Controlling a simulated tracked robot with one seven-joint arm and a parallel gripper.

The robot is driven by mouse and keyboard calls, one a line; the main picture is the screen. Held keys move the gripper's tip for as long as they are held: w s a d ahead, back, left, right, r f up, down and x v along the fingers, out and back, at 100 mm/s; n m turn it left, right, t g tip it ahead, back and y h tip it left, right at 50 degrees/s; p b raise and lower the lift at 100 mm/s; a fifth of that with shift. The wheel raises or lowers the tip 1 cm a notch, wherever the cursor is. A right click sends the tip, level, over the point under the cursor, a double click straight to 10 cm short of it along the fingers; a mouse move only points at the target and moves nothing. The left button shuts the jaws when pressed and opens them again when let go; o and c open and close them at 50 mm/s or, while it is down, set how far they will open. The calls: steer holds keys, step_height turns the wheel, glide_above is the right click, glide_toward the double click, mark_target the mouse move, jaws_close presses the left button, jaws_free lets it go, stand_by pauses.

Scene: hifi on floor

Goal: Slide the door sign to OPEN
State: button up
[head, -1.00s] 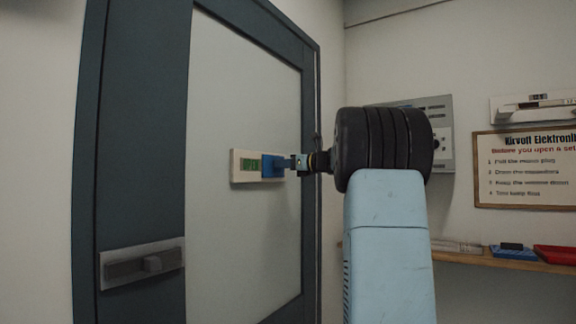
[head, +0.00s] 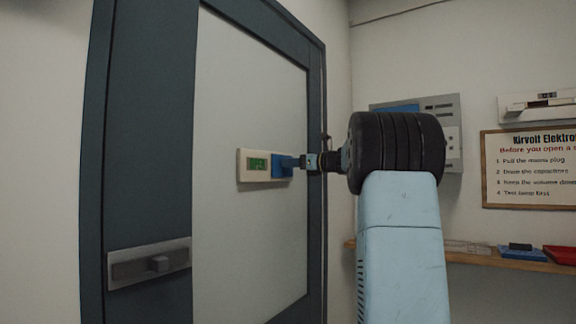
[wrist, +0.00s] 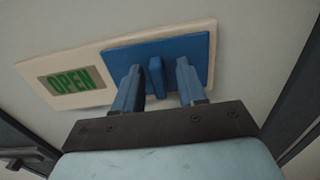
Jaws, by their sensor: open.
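The door sign (head: 243,166) is a cream plate on the door's pale panel. Its left part shows a green OPEN field (head: 257,164), and the word reads clearly in the wrist view (wrist: 70,80). A blue slider (head: 281,165) covers the right part of the plate; it also shows in the wrist view (wrist: 190,50) with a small upright blue tab (wrist: 156,76). My gripper (wrist: 157,75) is open, with one finger on each side of the tab and gaps visible between. Whether the fingertips touch the slider face cannot be told.
The dark-framed door (head: 150,120) has a latch (head: 150,263) at lower left. A grey panel (head: 450,130) and a notice board (head: 530,170) are on the right wall. A wooden shelf (head: 470,259) with blue and red trays runs below them.

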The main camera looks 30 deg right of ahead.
steer(key=v, duration=1.3)
steer(key=shift+s+d, duration=0.25)
steer(key=shift+s, duration=0.05)
steer(key=s+a+f+n+g+h, duration=0.1)
steer(key=s+a+f+n+g, duration=0.3)
steer(key=a, duration=0.4)
steer(key=s+a+f+n+g, duration=0.1)
steer(key=s+a+f+n, duration=0.3)
steer(key=a, duration=0.4)
steer(key=s+a+f+n+g+h, duration=0.1)
steer(key=s+a+f+n+g, duration=0.2)
steer(key=a+f, duration=0.4)
steer(key=s+a+f+n+g+h, duration=0.1)
steer(key=s+a+f+n+h, duration=0.2)
steer(key=s+f+n, duration=0.5)
steer(key=s+a+f+n+g+h, duration=0.1)
steer(key=s+a+f+n+h, duration=0.2)
steer(key=s+f+n, duration=0.5)
steer(key=s+a+n, duration=0.1)
steer(key=s+n, duration=0.2)
steer(key=shift+s+f+h, duration=0.35)
steer(key=shift+s+h, duration=0.05)
